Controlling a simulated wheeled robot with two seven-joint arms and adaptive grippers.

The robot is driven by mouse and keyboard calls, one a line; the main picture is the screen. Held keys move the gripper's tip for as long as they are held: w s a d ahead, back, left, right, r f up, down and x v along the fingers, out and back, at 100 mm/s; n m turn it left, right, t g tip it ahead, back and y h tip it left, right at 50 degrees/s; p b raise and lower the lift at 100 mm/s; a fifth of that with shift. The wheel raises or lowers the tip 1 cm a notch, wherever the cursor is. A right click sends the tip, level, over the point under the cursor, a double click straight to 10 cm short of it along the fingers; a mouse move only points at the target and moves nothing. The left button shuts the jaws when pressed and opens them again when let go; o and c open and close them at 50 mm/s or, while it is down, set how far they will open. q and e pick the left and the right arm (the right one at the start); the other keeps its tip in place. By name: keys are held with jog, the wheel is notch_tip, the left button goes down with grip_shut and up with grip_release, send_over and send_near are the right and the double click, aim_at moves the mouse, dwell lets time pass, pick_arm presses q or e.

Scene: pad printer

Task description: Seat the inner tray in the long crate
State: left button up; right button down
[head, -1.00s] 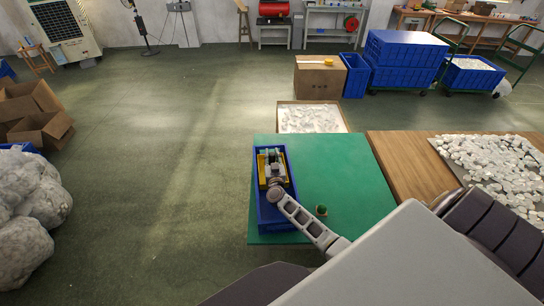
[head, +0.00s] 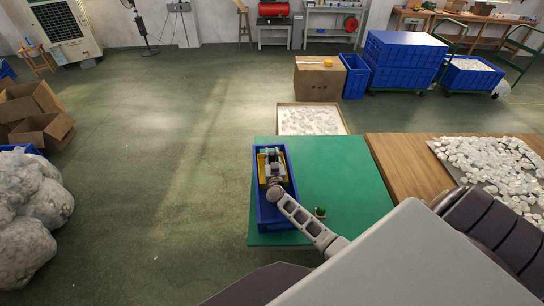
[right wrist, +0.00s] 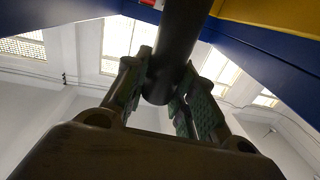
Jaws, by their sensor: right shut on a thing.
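The long blue crate (head: 285,214) stands on the green mat (head: 340,185), near its left edge. The yellow inner tray (head: 262,171) is inside the far part of the crate. I cannot tell whether it rests on the crate's floor. My right gripper (head: 270,160) is over the tray and hides much of it. In the right wrist view, the fingers (right wrist: 160,95) are shut on a dark round post (right wrist: 178,50), apparently the tray's handle. A yellow surface (right wrist: 275,14) and blue walls (right wrist: 245,45) show beside it. My left gripper is not in view.
A small green and dark object (head: 320,212) stands on the mat right of the crate. A shallow box of pale pieces (head: 310,121) lies beyond the mat. A wooden table (head: 405,165) adjoins at the right. The right half of the mat is mostly clear.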

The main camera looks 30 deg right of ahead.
jog(key=shift+r+p, duration=0.4)
jog(key=shift+r, duration=1)
dwell(1.8)
jog(key=shift+f, duration=0.25)
dwell(0.5)
jog(key=c, duration=1.1)
grip_release()
jog(key=shift+s+f, duration=0.1)
jog(key=shift+s+a, duration=0.25)
jog(key=shift+s, duration=0.1)
jog(key=v, duration=1.1)
